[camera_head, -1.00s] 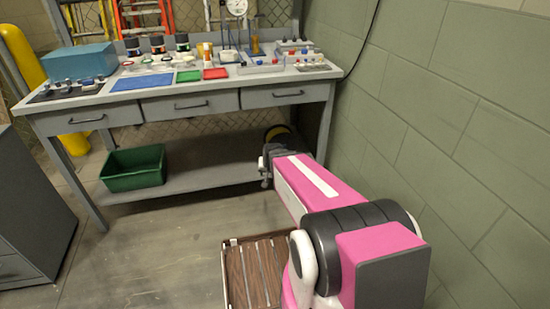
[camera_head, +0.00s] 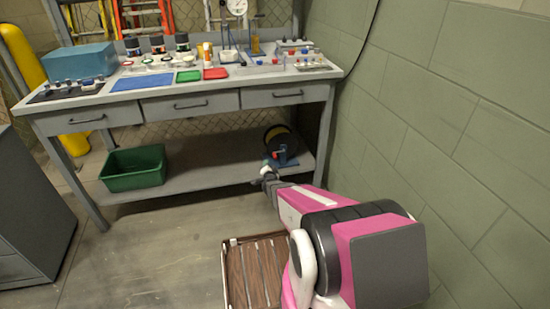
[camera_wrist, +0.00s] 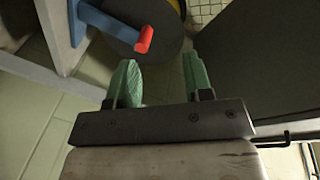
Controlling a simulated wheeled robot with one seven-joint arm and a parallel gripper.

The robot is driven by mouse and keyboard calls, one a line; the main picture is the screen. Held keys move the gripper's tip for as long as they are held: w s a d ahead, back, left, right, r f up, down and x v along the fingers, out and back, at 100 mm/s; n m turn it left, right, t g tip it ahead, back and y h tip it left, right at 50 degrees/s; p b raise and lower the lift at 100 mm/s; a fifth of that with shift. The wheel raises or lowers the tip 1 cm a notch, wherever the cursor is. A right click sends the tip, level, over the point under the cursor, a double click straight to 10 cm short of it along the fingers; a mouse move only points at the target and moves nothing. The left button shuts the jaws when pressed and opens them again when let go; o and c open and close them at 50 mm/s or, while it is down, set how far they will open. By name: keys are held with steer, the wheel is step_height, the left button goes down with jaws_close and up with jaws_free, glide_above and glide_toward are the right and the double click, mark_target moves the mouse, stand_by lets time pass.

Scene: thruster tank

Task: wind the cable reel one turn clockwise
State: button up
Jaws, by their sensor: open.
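The cable reel (camera_head: 279,140) stands on the lower shelf of the bench at its right end, a dark disc with a yellow edge on a blue stand (camera_head: 286,160). In the wrist view the reel's dark disc (camera_wrist: 172,45) is at the top, with a red crank handle (camera_wrist: 145,39) sticking out and the blue stand (camera_wrist: 98,20) to its left. My gripper (camera_wrist: 160,75) is open, its two green fingers apart with nothing between them. The red handle is ahead of the fingers, nearer the left one, and apart from them. In the head view my gripper (camera_head: 268,174) is in front of the shelf, below the reel.
The lower shelf (camera_head: 215,165) also holds a green bin (camera_head: 133,168) at the left. The bench's drawers (camera_head: 190,106) hang above the shelf. A block wall (camera_head: 440,110) is close on the right. The shelf between bin and reel is clear.

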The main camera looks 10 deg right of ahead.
mark_target(275, 155)
step_height(275, 155, down, 4)
steer(key=d+m+t+h, duration=0.3)
steer(key=x, duration=1)
steer(key=shift+w+a+r, duration=0.1)
steer(key=shift+w, duration=0.25)
jaws_close()
